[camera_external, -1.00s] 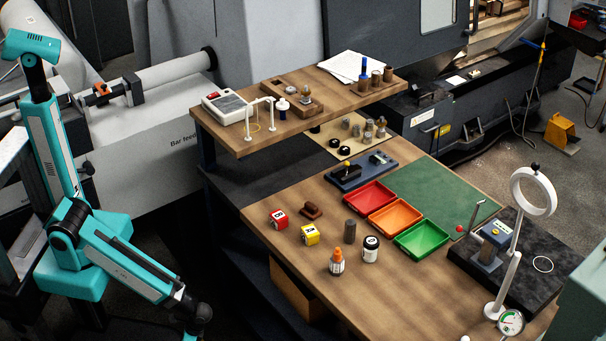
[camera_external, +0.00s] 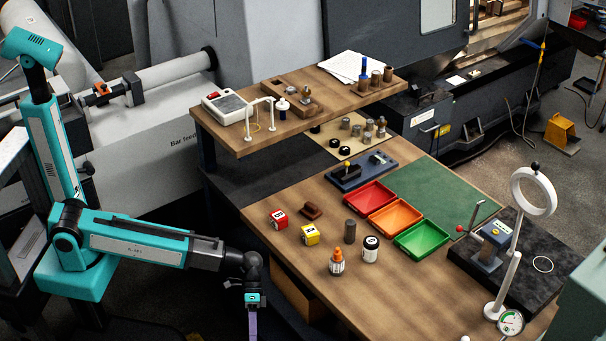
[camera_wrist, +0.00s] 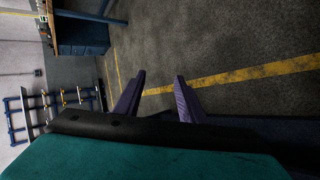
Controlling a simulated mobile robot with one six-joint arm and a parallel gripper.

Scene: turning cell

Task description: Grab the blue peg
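The blue peg (camera_external: 364,70) stands upright on the raised wooden shelf, at its back right, beside several brown cylinders and in front of white papers. My gripper (camera_external: 252,325) hangs low at the front left of the workbench in the external view, well below and far from the peg. In the wrist view my gripper (camera_wrist: 160,82) shows two purple fingers spread apart with only floor between them, so it is open and empty. The peg is not in the wrist view.
The wooden shelf (camera_external: 225,142) also holds a white-grey device (camera_external: 225,106), a white frame (camera_external: 260,117) and a wooden block with parts. The lower bench (camera_external: 290,270) holds dice, bottles and red, orange and green trays (camera_external: 422,240). A magnifier (camera_external: 534,192) stands at right.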

